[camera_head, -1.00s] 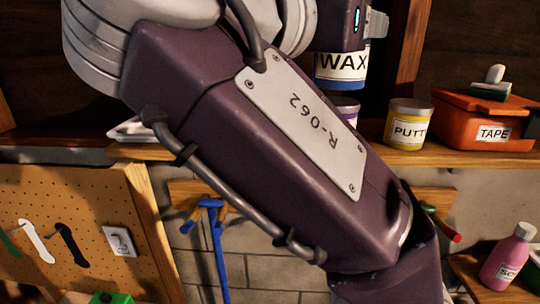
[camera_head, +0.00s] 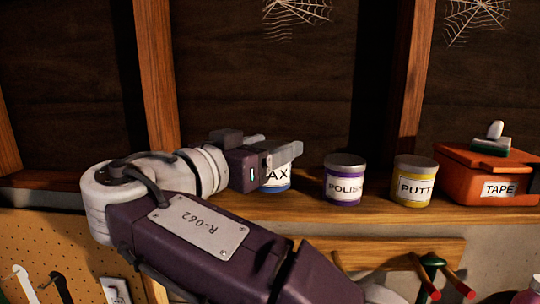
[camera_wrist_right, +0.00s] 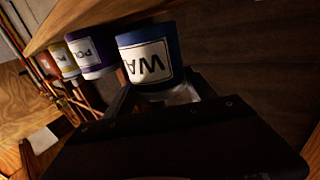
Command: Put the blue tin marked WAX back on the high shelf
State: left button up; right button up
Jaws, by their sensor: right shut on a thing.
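The blue WAX tin (camera_head: 277,178) is at the high shelf (camera_head: 380,208), to the left of the POLISH tin, upright and partly hidden by my right gripper (camera_head: 291,152). The gripper is shut on the tin's upper part. The right wrist view, which is upside down, shows the WAX tin (camera_wrist_right: 150,58) between the fingers (camera_wrist_right: 160,98), with its base close to the shelf board (camera_wrist_right: 100,20). I cannot tell whether the base touches the board. My left gripper is not in view.
The purple POLISH tin (camera_head: 344,180), yellow PUTTY tin (camera_head: 413,182) and orange TAPE box (camera_head: 490,172) stand to the right on the shelf. Wooden studs (camera_head: 157,75) rise behind. The shelf's left part is clear. A pegboard (camera_head: 50,250) hangs below.

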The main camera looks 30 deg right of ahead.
jog(key=shift+s+d+f, duration=0.15)
jog(key=shift+s+f, duration=0.05)
jog(key=shift+f, duration=0.65)
jog(key=shift+w+f, duration=0.1)
jog(key=shift+w, duration=0.1)
jog(key=shift+f, duration=0.2)
jog(key=o, duration=1.6)
jog(key=shift+r, duration=0.15)
